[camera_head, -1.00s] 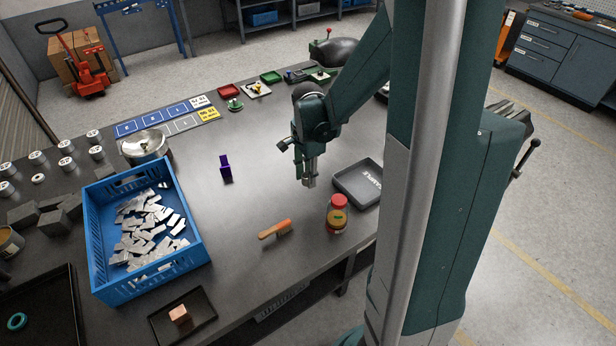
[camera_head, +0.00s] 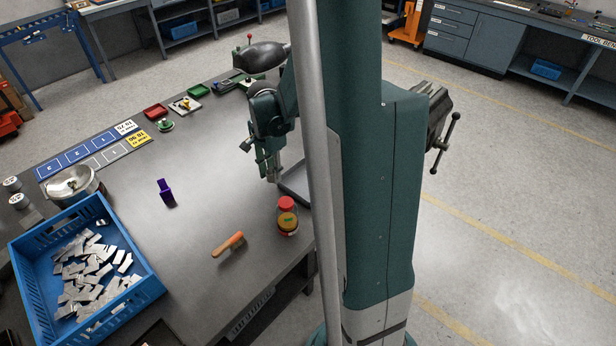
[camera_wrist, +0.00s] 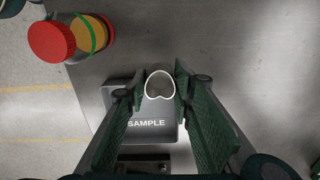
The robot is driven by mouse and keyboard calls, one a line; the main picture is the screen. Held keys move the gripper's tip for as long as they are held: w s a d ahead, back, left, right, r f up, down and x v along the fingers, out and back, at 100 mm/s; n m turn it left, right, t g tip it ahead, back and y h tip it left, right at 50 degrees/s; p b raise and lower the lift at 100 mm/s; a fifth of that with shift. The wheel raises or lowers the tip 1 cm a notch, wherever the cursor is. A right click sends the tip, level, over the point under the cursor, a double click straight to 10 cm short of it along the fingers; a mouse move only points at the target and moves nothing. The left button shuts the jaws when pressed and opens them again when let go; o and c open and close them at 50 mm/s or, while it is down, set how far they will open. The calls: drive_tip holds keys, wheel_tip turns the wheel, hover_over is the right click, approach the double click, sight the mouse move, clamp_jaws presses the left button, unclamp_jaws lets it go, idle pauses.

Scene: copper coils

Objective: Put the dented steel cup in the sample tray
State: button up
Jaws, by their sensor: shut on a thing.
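The dented steel cup (camera_wrist: 160,84) shows in the wrist view as a pale, heart-shaped rim between my fingertips. My gripper (camera_wrist: 160,92) is shut on it. The dark grey sample tray (camera_wrist: 155,110), marked SAMPLE, lies below, and the cup overlaps its upper right part in that view. Whether the cup touches the tray cannot be told. In the head view my gripper (camera_head: 271,172) is above the table beside the sample tray (camera_head: 294,186), which is partly hidden by my column. The cup is hard to make out there.
A red-lidded jar (camera_head: 287,216) stands close in front of the tray; it also shows in the wrist view (camera_wrist: 72,38). An orange-handled brush (camera_head: 229,244), a purple object (camera_head: 166,192) and a blue crate (camera_head: 150,287) of metal pieces are further left.

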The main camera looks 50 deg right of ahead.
hover_over(309, 183)
drive_tip(key=shift+r+n+p, duration=0.15)
drive_tip(key=shift+n+p, duration=0.25)
drive_tip(key=shift+p, duration=0.05)
drive_tip(key=shift+f+b, duration=0.45)
drive_tip(key=shift+f, duration=2.65)
drive_tip(key=shift+f+b, duration=0.3)
drive_tip(key=shift+f, duration=1.6)
drive_tip(key=shift+f, duration=0.2)
drive_tip(key=o, duration=0.9)
drive_tip(key=shift+c, duration=0.2)
